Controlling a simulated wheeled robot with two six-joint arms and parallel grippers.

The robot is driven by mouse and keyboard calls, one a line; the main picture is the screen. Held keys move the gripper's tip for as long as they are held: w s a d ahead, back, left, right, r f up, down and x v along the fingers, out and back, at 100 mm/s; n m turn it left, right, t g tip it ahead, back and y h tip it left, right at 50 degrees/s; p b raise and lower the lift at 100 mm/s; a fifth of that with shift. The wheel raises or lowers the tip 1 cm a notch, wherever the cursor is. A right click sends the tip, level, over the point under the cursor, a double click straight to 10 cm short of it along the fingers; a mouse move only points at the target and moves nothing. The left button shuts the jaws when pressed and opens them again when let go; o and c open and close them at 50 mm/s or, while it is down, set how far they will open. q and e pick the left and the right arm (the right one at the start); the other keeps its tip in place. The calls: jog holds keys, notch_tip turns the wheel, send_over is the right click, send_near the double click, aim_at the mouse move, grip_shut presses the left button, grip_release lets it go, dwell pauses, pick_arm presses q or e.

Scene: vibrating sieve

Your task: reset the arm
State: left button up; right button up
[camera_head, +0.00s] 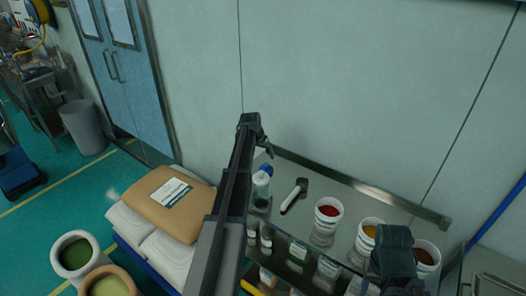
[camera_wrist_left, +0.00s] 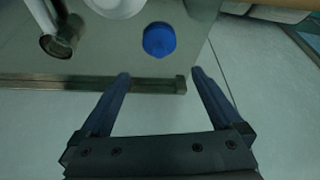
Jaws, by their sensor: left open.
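My left arm reaches up from the bottom of the head view. Its left gripper (camera_head: 266,150) hangs at the arm's far end, above the shelf's back left. In the left wrist view the left gripper (camera_wrist_left: 160,72) is open, with nothing between its fingers. A blue-capped bottle (camera_head: 262,188) stands below it on the metal shelf (camera_head: 340,180); its blue cap (camera_wrist_left: 159,40) shows just beyond the fingertips. A dark part of my right arm (camera_head: 392,255) shows at the lower right; its jaws cannot be made out.
A white-handled tool (camera_head: 293,197) lies beside the bottle. Cups of red (camera_head: 327,219), yellow (camera_head: 365,238) and brown (camera_head: 426,258) material stand to the right. Small jars line a lower level. Sacks (camera_head: 170,205) and buckets (camera_head: 78,255) are at left. The wall stands close behind.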

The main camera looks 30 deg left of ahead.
pick_arm(q)
jog(key=shift+s+r, duration=0.1)
jog(key=shift+r, duration=0.05)
dwell(0.4)
jog(key=s+d+f+g, duration=0.1)
jog(key=s+d, duration=0.4)
jog(key=d, duration=0.4)
jog(key=s+d+g, duration=0.1)
jog(key=s+d, duration=0.5)
jog(key=d, duration=0.3)
jog(key=s+d+f+m+g, duration=0.1)
jog(key=s+d+m+g, duration=0.1)
jog(key=s+d, duration=1.45)
jog(key=s+d+f+m+g+b, duration=0.1)
jog(key=s+d+f+m+b, duration=0.2)
jog(key=s+d+f+b, duration=0.2)
jog(key=d+f+b, duration=0.2)
jog(key=d, duration=0.1)
jog(key=shift+s+d+y, duration=0.4)
